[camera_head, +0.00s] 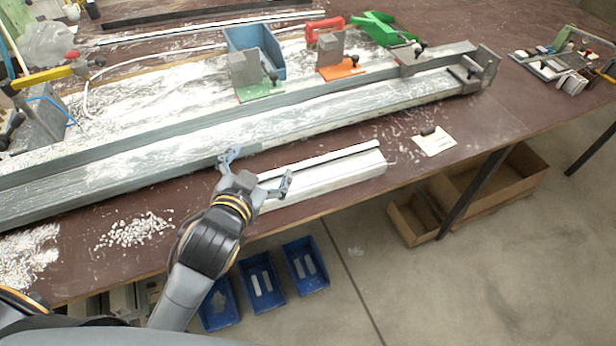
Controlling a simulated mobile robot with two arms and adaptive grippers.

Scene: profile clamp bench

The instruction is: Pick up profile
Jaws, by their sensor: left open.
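A white profile (335,174) lies along the front edge of the brown bench, in front of a long grey rail. My left gripper (257,168) is over the left end of the profile with its fingers spread wide. One finger is near the rail's front side and the other is by the profile's front side. The gripper and wrist hide the profile's left end. I cannot tell whether the fingers touch it. My right gripper is not in view.
The long rail (130,170) crosses the bench (470,125) behind the profile. Clamps with green (262,90) and orange (345,70) bases and a blue bin (254,42) stand behind it. White chips (135,230) lie at left. Blue bins (305,265) and a cardboard box (510,185) sit below.

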